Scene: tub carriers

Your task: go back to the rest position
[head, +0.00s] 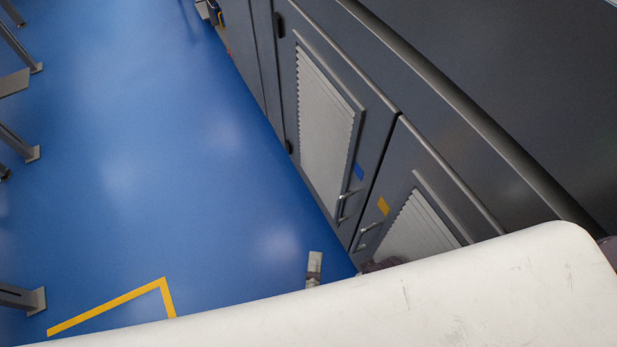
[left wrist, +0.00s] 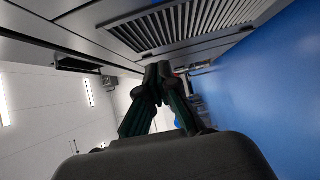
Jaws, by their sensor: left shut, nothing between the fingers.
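My left gripper (left wrist: 158,76) shows in the left wrist view. Its two dark fingers come together at the tips, with nothing between them. It is shut and empty, and no object touches it in that view. In the head view a large white arm link of mine covers the bottom and lower right, and I cannot make out the gripper's fingers there. My right gripper is in neither view.
Grey cabinets (head: 375,130) with louvred panels line the right side of the head view. The blue floor (head: 170,150) is open in the middle. Metal legs stand along the left edge. A yellow floor marking (head: 110,304) lies at lower left.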

